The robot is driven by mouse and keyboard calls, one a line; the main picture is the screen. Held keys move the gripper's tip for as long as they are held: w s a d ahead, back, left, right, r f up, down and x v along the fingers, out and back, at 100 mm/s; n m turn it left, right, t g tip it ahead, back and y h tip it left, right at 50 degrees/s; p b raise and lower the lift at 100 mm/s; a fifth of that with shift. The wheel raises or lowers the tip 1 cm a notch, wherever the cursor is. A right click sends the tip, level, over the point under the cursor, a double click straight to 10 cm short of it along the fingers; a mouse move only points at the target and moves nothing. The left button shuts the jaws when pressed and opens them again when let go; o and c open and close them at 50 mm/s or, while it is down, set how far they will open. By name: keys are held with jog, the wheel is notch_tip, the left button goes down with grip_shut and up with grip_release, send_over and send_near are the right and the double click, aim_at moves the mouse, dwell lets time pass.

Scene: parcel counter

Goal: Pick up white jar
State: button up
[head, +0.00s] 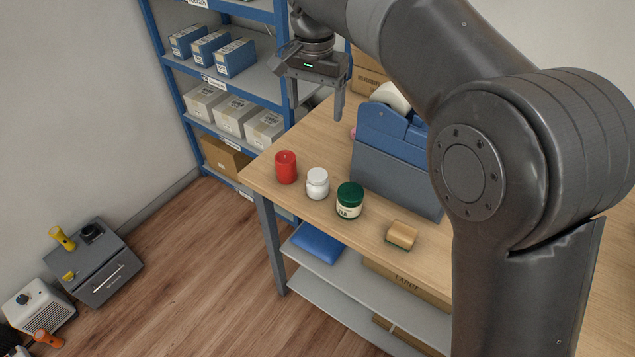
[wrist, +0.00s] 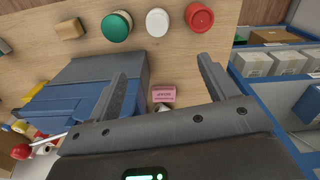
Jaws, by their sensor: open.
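The white jar (head: 317,184) stands upright on the wooden counter, between a red candle (head: 286,167) and a green jar with a pale label (head: 349,201). In the wrist view the white jar (wrist: 158,22) shows from above near the top edge, with the green jar (wrist: 116,26) to its left and the red candle (wrist: 199,17) to its right. My gripper (head: 318,115) is open and empty, raised above the counter and behind the row of jars. In the wrist view its two fingers (wrist: 166,78) are spread wide, apart from the white jar.
A sponge or brush block (head: 401,235) lies near the front edge. A pink box (wrist: 164,93) is below the fingers. Blue shelves with boxes (head: 225,60) stand behind left.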

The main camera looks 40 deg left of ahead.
aim_at(317, 172)
notch_tip(317, 172, down, 18)
jog(key=shift+d+f, duration=0.15)
jog(key=f, duration=0.5)
jog(key=shift+d+f, duration=0.1)
jog(key=shift+d, duration=0.15)
jog(key=c, duration=1.1)
jog(key=shift+c, duration=0.2)
